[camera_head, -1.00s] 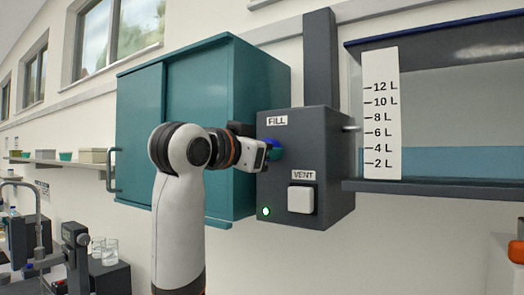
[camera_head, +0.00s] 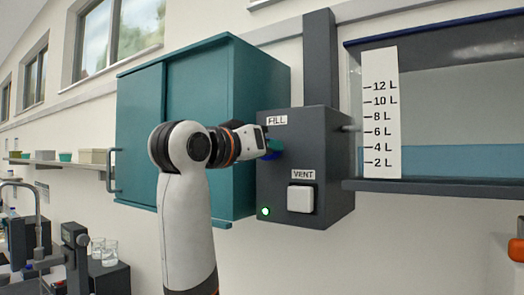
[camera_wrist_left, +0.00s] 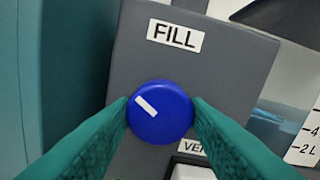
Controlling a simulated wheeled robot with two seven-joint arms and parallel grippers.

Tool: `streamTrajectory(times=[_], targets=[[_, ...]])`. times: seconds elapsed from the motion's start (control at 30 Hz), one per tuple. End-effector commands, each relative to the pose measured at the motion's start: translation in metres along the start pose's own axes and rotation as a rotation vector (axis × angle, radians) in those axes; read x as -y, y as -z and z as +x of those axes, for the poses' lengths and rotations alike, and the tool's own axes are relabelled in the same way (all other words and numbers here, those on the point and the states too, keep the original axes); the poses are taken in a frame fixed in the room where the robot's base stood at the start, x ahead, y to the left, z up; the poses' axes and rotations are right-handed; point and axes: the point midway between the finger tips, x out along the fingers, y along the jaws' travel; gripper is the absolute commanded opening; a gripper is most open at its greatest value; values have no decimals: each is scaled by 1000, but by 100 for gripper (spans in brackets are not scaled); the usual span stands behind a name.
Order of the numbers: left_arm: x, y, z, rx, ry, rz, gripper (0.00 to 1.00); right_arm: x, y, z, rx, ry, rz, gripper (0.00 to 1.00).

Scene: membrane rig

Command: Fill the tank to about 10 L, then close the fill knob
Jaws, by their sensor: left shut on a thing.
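The blue fill knob (camera_wrist_left: 160,112) is on the dark grey control box (camera_head: 325,165), below the FILL label (camera_wrist_left: 175,36). Its white mark points up and left in the left wrist view. My left gripper (camera_head: 268,147) is shut on the knob, with teal fingers on both sides of it in the left wrist view (camera_wrist_left: 162,113). In the head view it hides most of the knob. The tank (camera_head: 450,90) at the right holds blue water (camera_head: 455,160), its surface close to the 4 L mark on the white scale (camera_head: 380,115). My right gripper is not in view.
A white VENT button (camera_head: 301,199) and a lit green lamp (camera_head: 265,211) are low on the control box. A teal cabinet (camera_head: 140,120) stands close behind my left arm. Glassware and bench equipment are at the lower left.

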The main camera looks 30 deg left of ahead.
Motion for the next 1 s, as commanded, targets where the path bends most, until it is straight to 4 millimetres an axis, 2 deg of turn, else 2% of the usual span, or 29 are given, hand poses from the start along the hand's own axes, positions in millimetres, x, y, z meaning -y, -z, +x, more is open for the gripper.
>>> streamTrajectory(times=[0.37, 0.67, 1.0], targets=[[0, 0, 0, -1, 0, -29, 22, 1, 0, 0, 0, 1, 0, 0], [0, 0, 0, -1, 1, -285, 22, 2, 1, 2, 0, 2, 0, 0], [0, 0, 0, 0, 0, -288, 22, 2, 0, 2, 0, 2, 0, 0]])
